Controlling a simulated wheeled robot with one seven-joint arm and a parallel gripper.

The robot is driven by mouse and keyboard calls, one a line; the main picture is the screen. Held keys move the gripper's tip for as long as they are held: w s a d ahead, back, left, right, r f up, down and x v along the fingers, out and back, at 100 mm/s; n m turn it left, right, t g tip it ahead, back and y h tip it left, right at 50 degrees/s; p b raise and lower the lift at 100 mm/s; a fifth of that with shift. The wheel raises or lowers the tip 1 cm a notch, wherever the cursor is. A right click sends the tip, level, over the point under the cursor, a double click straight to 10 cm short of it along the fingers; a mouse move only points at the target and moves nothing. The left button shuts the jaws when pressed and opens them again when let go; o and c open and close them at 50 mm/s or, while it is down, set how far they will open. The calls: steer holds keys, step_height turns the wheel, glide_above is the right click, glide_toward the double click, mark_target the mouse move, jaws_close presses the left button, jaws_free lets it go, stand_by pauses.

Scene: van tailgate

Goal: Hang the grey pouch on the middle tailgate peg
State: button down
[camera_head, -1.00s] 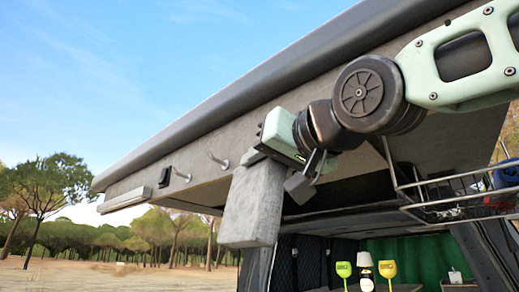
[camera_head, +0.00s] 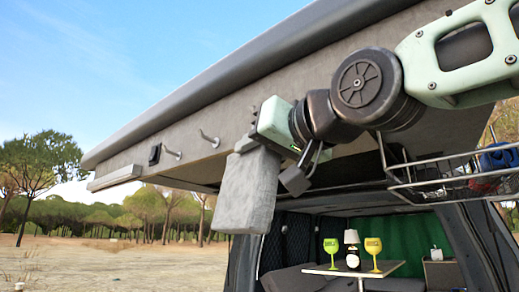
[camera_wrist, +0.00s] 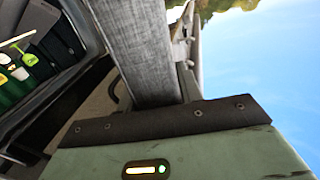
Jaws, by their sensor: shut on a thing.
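The grey pouch (camera_head: 247,192) hangs below my gripper (camera_head: 250,142), which is shut on its top end. The pouch hangs nearly upright, slightly tilted, in front of the tailgate's underside. In the wrist view the pouch (camera_wrist: 138,50) runs up from my gripper (camera_wrist: 165,108). Two hooked pegs show on the tailgate panel to the left of my gripper: a nearer peg (camera_head: 210,139) and a farther peg (camera_head: 172,153). The pouch is apart from both. Any peg behind my gripper is hidden, so I cannot tell surely which is the middle one.
The raised tailgate (camera_head: 240,80) slopes across the picture. A wire basket (camera_head: 440,180) with a blue item hangs at right, under my arm. Inside the van a table (camera_head: 350,269) bears a lamp and two goblets. Open air lies left of the pouch below the tailgate.

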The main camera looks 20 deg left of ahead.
steer(key=c, duration=0.8)
jaws_free()
steer(key=shift+c, duration=0.2)
